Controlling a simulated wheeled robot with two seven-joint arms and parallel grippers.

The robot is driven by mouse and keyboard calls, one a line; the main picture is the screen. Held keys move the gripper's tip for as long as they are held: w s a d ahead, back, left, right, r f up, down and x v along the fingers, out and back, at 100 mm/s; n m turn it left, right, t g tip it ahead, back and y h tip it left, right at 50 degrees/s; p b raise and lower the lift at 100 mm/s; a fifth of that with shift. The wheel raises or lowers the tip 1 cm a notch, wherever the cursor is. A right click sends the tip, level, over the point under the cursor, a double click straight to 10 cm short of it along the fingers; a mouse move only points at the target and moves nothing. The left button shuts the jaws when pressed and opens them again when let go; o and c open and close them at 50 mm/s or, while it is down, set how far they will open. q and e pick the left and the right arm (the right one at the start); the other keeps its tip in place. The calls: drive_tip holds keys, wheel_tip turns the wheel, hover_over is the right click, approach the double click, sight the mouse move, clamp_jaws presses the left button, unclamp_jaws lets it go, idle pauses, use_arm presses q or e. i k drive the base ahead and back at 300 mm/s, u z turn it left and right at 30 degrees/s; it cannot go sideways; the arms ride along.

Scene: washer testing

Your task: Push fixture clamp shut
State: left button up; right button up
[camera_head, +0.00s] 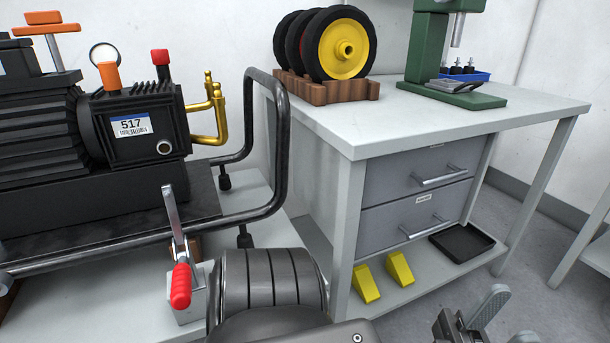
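The fixture clamp (191,300) stands at the lower left, on the light surface near the front rail of the pump frame. Its flat metal lever (174,225) stands nearly upright, and its red grip (181,285) is at the lower, near end. My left arm's dark ribbed link is right beside the clamp and may hide part of its base. My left gripper (507,322) is at the bottom edge, far right of the clamp and apart from it. Its two grey fingers are spread with nothing seen between them, partly cut off. My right gripper is not in view.
A black pump (135,125) labelled 517 sits inside a bent dark tube frame (281,140). A grey workbench (440,120) holds wheels (345,50) and a green press (425,45). Yellow wedges (365,284) and a black tray (462,241) lie on its lower shelf.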

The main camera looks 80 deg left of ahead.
sight(181, 285)
drive_tip(key=i, duration=1.2)
drive_tip(key=u, duration=3.3)
